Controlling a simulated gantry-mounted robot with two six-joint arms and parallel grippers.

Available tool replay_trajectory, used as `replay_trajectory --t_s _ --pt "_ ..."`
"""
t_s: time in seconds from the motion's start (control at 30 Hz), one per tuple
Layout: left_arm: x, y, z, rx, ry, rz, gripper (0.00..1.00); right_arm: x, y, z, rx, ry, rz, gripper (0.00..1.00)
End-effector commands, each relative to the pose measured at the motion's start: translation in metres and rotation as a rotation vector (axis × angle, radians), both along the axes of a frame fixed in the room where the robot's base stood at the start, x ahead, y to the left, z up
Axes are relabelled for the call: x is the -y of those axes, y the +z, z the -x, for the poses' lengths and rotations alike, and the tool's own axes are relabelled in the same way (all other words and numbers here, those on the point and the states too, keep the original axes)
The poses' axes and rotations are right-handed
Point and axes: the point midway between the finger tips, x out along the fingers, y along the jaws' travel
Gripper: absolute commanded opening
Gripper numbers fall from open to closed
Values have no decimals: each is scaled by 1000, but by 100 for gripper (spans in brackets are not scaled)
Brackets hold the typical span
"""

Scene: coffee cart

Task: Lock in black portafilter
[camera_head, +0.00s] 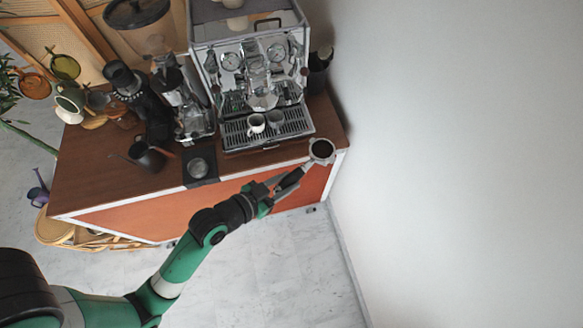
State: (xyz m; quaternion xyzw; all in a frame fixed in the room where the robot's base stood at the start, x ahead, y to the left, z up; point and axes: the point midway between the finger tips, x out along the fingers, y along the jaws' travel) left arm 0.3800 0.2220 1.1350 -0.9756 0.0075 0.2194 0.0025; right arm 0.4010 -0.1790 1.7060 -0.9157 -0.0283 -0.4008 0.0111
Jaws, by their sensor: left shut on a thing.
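The black portafilter (321,151) is held at the front right corner of the cart, to the right of the espresso machine's drip tray. Its round basket faces up and looks dark inside. My left gripper (277,193) is shut on its black handle, which points down and to the left. The silver espresso machine (255,85) stands at the back right of the cart top. Its group head (262,101) shows above the drip tray, with the portafilter apart from it. My right gripper is not in view.
Grinders (190,105), a dark pitcher (147,156) and a tamping mat (198,180) are to the left. A white wall (450,150) bounds the right side. Marble floor lies in front.

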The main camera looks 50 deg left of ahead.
Motion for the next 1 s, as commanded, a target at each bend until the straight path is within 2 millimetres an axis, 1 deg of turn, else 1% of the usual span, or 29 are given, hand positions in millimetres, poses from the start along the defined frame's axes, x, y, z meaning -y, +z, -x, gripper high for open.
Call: replay_trajectory --t_s 0.03,0.17,0.27,0.37,0.5,0.6,0.7,0.77,1.0 --pt "-9 1 2 2 23 2 0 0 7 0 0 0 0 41" --pt "-34 -9 10 1 89 4 0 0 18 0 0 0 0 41" --pt "-56 -17 21 1 157 4 0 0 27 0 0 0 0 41" --pt "-81 -25 36 0 238 5 0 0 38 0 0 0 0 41" --pt "-117 -34 66 0 373 3 0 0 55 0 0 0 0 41" --pt "-135 -38 84 1 452 1 0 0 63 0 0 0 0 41" --pt "-145 -39 93 3 492 0 0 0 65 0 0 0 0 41" --pt "-148 -39 95 4 502 0 0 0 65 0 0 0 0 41" --pt "-150 -40 90 3 501 -1 0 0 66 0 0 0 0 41"
